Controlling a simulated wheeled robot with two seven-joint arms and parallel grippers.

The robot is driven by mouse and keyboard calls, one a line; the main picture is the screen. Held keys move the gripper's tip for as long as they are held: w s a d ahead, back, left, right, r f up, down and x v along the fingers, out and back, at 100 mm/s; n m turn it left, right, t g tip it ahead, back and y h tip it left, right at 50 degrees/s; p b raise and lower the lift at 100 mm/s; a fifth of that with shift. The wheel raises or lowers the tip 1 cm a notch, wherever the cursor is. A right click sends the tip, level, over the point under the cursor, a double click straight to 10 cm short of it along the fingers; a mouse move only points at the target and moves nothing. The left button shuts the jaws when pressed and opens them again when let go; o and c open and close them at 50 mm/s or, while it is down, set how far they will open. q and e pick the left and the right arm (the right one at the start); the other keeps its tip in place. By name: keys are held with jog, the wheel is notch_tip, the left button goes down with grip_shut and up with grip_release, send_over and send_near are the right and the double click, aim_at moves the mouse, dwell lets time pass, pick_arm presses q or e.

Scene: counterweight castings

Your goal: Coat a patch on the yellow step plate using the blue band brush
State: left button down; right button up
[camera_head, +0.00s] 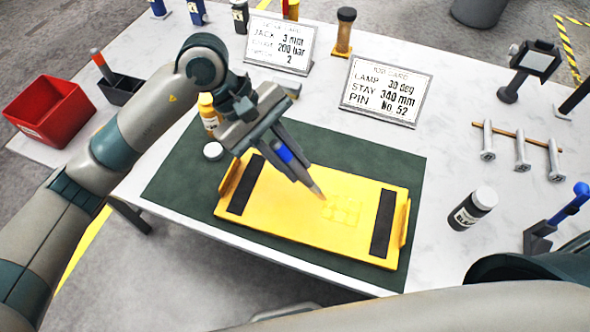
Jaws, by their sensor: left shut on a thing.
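The yellow step plate (300,222) lies on a dark green mat (175,180) on the white table. It has two black strips and upturned ends. My left gripper (292,166) is over the plate's middle, shut on the blue band brush (284,152). The brush slants down to the right, its pale tip close to the plate's surface; I cannot tell whether it touches. A patch of slightly different yellow blocks (342,211) shows on the plate right beside the tip. The gripper fingers hide most of the brush. My right arm crosses the bottom edge; its gripper is not seen.
A yellow-capped bottle (208,112) and a white lid (213,151) stand by the mat's left side. A black bottle (472,209) stands right of the mat. Two cards (386,90) stand behind. A red bin (50,112) is at the left. The table right of the mat is partly clear.

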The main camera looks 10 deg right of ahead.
pick_arm(q)
jog(key=shift+w+a+r, duration=0.1)
jog(key=shift+r, duration=1.3)
